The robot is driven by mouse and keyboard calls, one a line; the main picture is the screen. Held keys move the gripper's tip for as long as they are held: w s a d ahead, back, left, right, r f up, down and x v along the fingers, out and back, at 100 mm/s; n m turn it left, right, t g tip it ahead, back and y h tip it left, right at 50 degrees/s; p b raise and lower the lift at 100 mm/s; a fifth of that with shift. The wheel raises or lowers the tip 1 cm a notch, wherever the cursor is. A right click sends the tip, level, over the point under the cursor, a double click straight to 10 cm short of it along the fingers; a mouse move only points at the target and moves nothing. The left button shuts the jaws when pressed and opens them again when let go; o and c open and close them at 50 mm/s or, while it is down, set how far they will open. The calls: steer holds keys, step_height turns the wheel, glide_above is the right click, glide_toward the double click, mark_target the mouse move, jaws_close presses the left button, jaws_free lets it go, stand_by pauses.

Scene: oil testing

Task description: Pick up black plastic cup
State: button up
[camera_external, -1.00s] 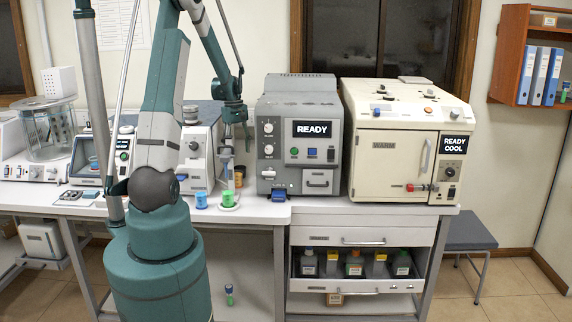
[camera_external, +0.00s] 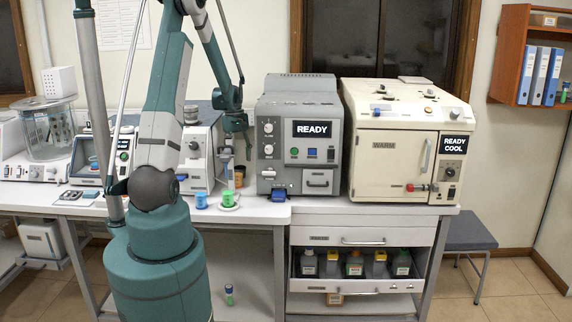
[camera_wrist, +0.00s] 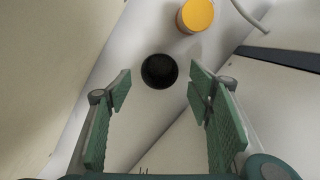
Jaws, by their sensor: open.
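A black plastic cup (camera_wrist: 159,71) stands on the white bench top, seen from above in the wrist view. It lies just beyond my open fingertips, roughly midway between them. My gripper (camera_wrist: 160,92) is open, with its green finger pads apart and nothing between them. In the external view my gripper (camera_external: 236,150) points down over the bench, left of the grey machine. I cannot make out the black cup in the external view.
An orange-topped container (camera_wrist: 196,15) stands close to the cup. In the external view a blue cup (camera_external: 201,201) and a green cup (camera_external: 228,198) are near the bench front. The grey machine (camera_external: 299,138) stands close on the right.

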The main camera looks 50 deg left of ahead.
mark_target(240, 168)
steer(key=shift+f, duration=0.1)
steer(key=shift+d+f, duration=0.2)
steer(key=shift+f, duration=1.05)
steer(key=shift+d+f, duration=0.15)
steer(key=shift+f, duration=1.1)
steer(key=shift+c, duration=0.5)
steer(key=c, duration=0.8)
